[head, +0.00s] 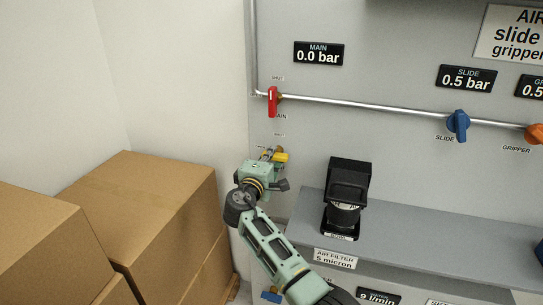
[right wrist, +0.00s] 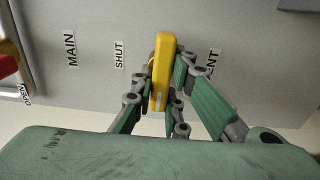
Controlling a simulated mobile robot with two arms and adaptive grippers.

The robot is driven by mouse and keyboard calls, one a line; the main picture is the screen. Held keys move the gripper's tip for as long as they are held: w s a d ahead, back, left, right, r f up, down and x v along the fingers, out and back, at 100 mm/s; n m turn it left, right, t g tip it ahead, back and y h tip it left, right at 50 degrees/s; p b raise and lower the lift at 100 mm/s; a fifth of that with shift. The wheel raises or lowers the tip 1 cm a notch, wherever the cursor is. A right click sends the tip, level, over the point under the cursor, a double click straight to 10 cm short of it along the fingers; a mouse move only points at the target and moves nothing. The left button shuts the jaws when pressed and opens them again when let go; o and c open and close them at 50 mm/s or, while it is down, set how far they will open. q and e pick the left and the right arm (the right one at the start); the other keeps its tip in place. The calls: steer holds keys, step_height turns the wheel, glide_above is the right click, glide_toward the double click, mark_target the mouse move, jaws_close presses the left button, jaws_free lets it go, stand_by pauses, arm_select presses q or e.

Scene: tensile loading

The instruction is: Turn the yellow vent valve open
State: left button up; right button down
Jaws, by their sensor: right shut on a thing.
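The yellow vent valve (head: 281,157) is on the grey panel at the left, below the red MAIN valve. Its handle is mostly hidden by my right gripper (head: 273,160) in the head view. In the right wrist view the yellow handle (right wrist: 163,62) stands between the fingers of my right gripper (right wrist: 164,80), which are shut on it. A SHUT label (right wrist: 119,54) and a partly covered VENT label (right wrist: 213,63) flank the handle there. My left gripper is not in view.
A black air filter (head: 346,195) stands on the grey shelf (head: 420,230) to the right. Cardboard boxes (head: 150,210) fill the lower left. The blue SLIDE valve (head: 458,124) is farther right.

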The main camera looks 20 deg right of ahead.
steer(key=shift+a, duration=0.1)
steer(key=c, duration=1.7)
jaws_free()
steer(key=shift+s+a+f, duration=0.1)
steer(key=shift+s+a, duration=0.05)
steer(key=shift+s, duration=0.05)
steer(key=v, duration=1.1)
steer(key=shift+s+a, duration=0.2)
